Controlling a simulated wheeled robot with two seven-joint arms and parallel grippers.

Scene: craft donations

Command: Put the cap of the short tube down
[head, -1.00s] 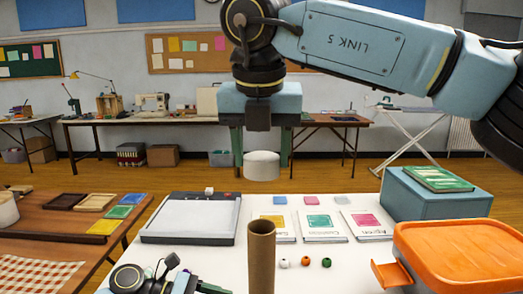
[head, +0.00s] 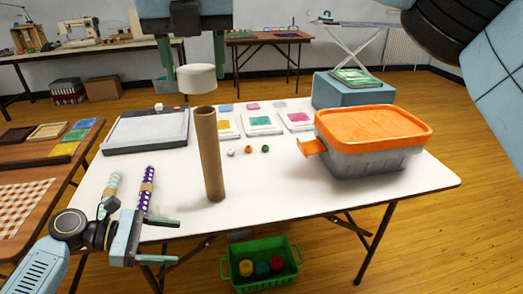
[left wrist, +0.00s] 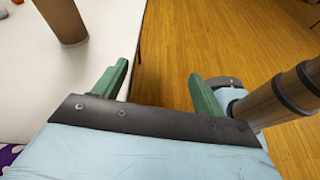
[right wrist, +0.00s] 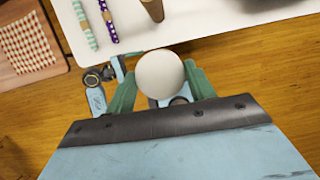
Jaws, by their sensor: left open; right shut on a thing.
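The white round cap (head: 196,79) is held between the green fingers of my right gripper (head: 195,68), which is shut on it. In the head view it appears just above the top of an upright brown cardboard tube (head: 208,155), with a gap between. The tube stands open-topped on the white table (head: 265,183). In the right wrist view the cap (right wrist: 160,74) sits between the fingers, and the tube (right wrist: 152,9) shows beyond it. My left gripper (head: 178,241) is open and empty at the table's front edge. I cannot tell whether this tube is the short one.
An orange-lidded grey bin (head: 372,158) stands right of the tube. Two patterned rolls, one purple (head: 146,192), lie left. A green crate (head: 262,270) is on the floor. The table's front right is clear.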

